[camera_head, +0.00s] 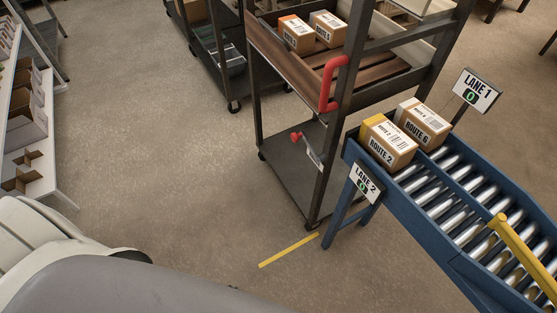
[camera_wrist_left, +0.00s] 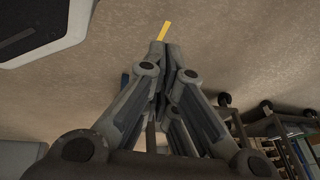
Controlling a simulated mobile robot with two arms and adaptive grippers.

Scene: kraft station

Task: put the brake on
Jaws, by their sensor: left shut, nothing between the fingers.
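A dark-framed cart (camera_head: 260,90) with a wooden top shelf stands at upper centre in the head view. A lever with a red knob (camera_head: 296,137) sticks out from its near side, just above the grey lower shelf; it looks like the brake. A larger red handle (camera_head: 330,83) is fixed upright to the cart's post. My left gripper (camera_wrist_left: 165,50) shows in its wrist view, shut and empty over the floor, apart from the cart. The head view shows none of its fingers. My right gripper is in neither view.
A blue roller conveyor (camera_head: 450,200) with boxes marked ROUTE 2 (camera_head: 388,145) and ROUTE 6 (camera_head: 422,124) stands close beside the cart on the right. A yellow floor strip (camera_head: 289,250) lies before it. Open floor (camera_head: 170,140) separates the left shelving (camera_head: 35,140) from the cart.

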